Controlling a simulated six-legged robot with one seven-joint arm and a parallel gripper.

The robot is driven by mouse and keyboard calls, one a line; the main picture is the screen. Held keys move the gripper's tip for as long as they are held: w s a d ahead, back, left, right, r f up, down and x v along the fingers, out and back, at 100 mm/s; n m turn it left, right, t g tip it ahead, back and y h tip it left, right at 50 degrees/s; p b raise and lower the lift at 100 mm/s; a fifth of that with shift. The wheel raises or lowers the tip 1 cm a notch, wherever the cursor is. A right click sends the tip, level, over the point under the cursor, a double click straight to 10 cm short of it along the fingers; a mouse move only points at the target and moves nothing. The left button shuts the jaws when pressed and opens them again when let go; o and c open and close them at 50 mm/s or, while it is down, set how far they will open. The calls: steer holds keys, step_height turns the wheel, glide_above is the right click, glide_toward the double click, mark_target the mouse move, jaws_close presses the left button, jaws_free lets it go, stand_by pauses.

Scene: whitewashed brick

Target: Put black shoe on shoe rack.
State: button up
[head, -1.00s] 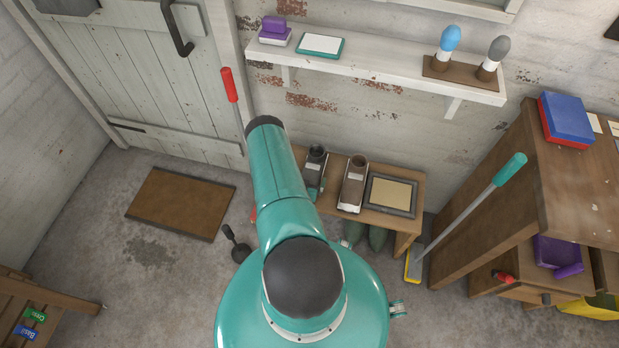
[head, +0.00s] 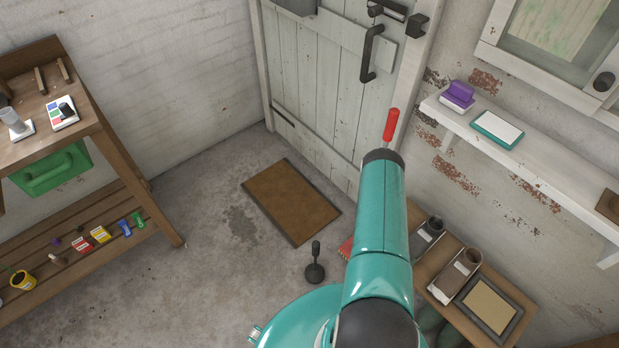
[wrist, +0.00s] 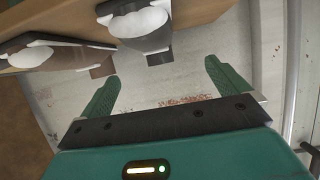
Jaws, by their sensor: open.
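A black shoe (head: 428,236) with a greyish front stands on the top of a low wooden bench (head: 522,309), which may be the shoe rack. A brown shoe (head: 456,275) stands beside it. In the wrist view, the black shoe (wrist: 145,28) is at the top middle, with the brown shoe (wrist: 62,56) to its left. My gripper (wrist: 165,92) is open and empty, its two green fingers apart and both clear of the shoes. In the head view my teal arm hides the gripper and the bench's left end.
A grey-framed tray (head: 490,305) lies on the bench, and green boots (head: 434,325) stand below it. A red-handled tool (head: 391,125) leans by the door. Wooden shelving (head: 120,160) stands left.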

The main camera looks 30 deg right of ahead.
steer(key=w+r+n+t+y, duration=0.1)
steer(key=w+r+t+y, duration=0.1)
steer(key=w+r, duration=0.75)
steer(key=w+r+n+t+y, duration=0.1)
steer(key=w+r+y, duration=0.1)
steer(key=w+r, duration=0.75)
steer(key=w+a+r+n+t+y, duration=0.1)
steer(key=w+a+r+n+y, duration=0.1)
steer(key=w+a+r, duration=0.55)
steer(key=w+a+r+n+t+y, duration=0.2)
steer(key=w+a+r, duration=0.3)
steer(key=r, duration=0.5)
steer(key=s+a+r+n+y, duration=0.2)
steer(key=s+a+r+n, duration=0.1)
steer(key=a+r, duration=0.5)
steer(key=s+a+r+n+y, duration=0.2)
steer(key=a+r, duration=0.6)
steer(key=r, duration=0.1)
steer(key=s+a+r+n+g, duration=0.1)
steer(key=s+a+r, duration=0.3)
steer(key=s, duration=0.6)
steer(key=s+a+r+n+g+y, duration=0.1)
steer(key=s+a+r+n, duration=0.3)
steer(key=s, duration=0.6)
steer(key=shift+s+a+r, duration=0.15)
steer(key=shift+a+r, duration=0.5)
steer(key=shift+a, duration=0.25)
